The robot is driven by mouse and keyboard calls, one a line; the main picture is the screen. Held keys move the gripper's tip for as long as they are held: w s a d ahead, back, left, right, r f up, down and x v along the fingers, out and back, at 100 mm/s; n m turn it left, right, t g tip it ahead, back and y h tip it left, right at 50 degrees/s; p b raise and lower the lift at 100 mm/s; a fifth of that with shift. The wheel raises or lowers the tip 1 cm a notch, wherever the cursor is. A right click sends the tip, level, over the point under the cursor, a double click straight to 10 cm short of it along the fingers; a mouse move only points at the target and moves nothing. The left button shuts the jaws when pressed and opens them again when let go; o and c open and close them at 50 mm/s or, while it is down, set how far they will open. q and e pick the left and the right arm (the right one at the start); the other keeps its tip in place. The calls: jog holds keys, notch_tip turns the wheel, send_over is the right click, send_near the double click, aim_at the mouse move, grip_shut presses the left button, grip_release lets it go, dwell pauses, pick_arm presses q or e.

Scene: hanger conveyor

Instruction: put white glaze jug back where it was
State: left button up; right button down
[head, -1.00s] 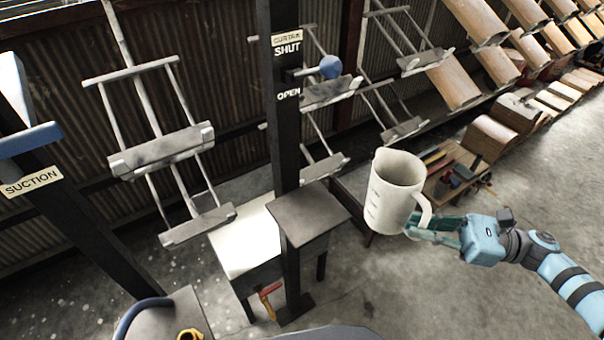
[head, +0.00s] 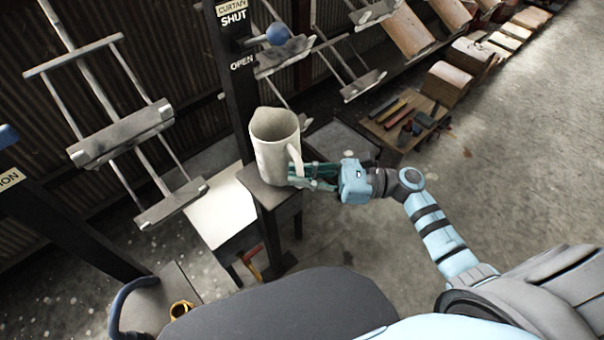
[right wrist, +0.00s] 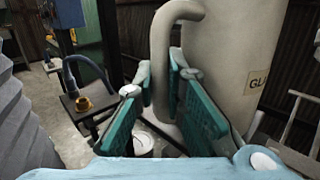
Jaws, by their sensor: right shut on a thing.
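The white glaze jug (head: 272,147) is upright in the head view, in front of the dark post and over the small grey stand top (head: 262,188). I cannot tell whether its base touches the stand. My right gripper (head: 298,172) is shut on the jug's handle, on the jug's right side. In the right wrist view the handle (right wrist: 163,65) passes down between the two green finger pads, and the jug body (right wrist: 232,60) with part of a label fills the upper right. My left gripper is out of view.
The dark post (head: 236,90) carries a blue-knobbed lever (head: 277,34) with SHUT and OPEN labels. Hanging racks (head: 122,134) are at left. A white-topped table (head: 220,207) stands beside the stand. A low tool table (head: 405,120) is behind my right arm. Floor at right is clear.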

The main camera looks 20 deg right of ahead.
jog(key=shift+s, duration=0.2)
jog(key=c, duration=1.7)
grip_release()
jog(key=shift+w+f, duration=0.1)
jog(key=shift+f, duration=0.05)
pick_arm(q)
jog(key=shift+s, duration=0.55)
pick_arm(e)
jog(key=shift+o, duration=0.2)
pick_arm(q)
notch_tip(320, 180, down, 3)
jog(key=b, duration=0.3)
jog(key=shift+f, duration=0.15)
pick_arm(e)
jog(key=r+v, duration=0.1)
jog(key=v, duration=1.1)
jog(key=shift+f, duration=0.45)
